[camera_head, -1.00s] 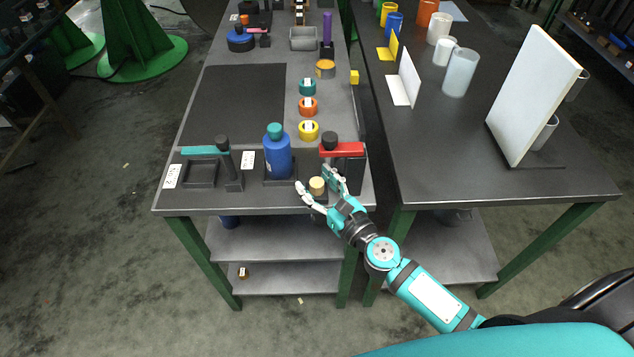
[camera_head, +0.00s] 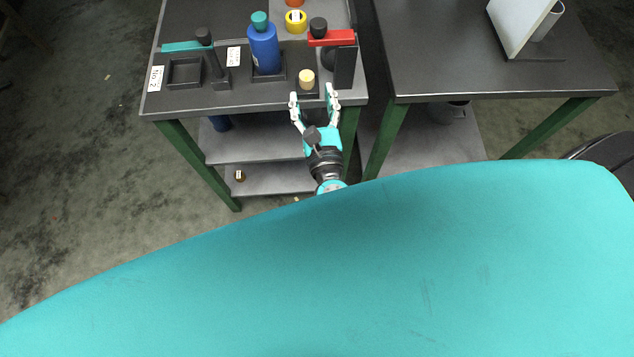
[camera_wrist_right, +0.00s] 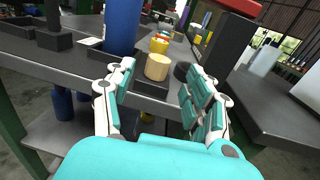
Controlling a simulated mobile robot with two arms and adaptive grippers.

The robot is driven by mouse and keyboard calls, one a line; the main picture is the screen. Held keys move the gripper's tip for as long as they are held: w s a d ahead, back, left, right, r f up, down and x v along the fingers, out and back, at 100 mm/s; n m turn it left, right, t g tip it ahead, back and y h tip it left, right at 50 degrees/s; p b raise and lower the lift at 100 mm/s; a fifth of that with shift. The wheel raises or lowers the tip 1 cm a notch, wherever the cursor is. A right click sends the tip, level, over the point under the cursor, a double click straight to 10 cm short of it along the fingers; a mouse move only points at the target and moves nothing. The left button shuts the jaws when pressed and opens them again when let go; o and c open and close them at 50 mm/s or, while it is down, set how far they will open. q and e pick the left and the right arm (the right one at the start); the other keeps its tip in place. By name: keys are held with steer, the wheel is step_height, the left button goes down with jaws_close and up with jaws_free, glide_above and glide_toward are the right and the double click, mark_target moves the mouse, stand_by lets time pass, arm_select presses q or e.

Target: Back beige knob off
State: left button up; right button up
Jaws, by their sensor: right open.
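The beige knob (camera_head: 307,79) is a short cylinder near the front edge of the left table, standing on a dark base. It also shows in the right wrist view (camera_wrist_right: 157,67), between and beyond the fingers. My right gripper (camera_head: 315,94) is open and empty, just in front of the knob at the table's front edge, with its fingers pointing toward it. The fingers also show in the right wrist view (camera_wrist_right: 158,95). They do not touch the knob. My left gripper is not in view.
A blue bottle with a teal cap (camera_head: 264,47) stands left of the knob. A red-handled tool with a black knob (camera_head: 331,38) stands behind it to the right. A teal-handled tool (camera_head: 188,47) is further left. A second table (camera_head: 460,60) is to the right, across a gap.

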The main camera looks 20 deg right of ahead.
steer(key=s+a+b, duration=0.2)
steer(key=s+b, duration=0.1)
steer(key=s, duration=0.7)
steer(key=s+a+f+n+g+y, duration=0.1)
steer(key=f+n+g+y, duration=0.2)
steer(key=f+n, duration=1)
steer(key=s+a+f+n+g+y, duration=0.1)
steer(key=s+f+n+g+y, duration=0.1)
steer(key=f+n, duration=1)
steer(key=shift+s+f+n+g+y+p, duration=0.4)
steer(key=shift+f+y, duration=0.4)
steer(key=shift+f, duration=2.25)
steer(key=shift+w+r, duration=0.1)
steer(key=shift+w, duration=0.05)
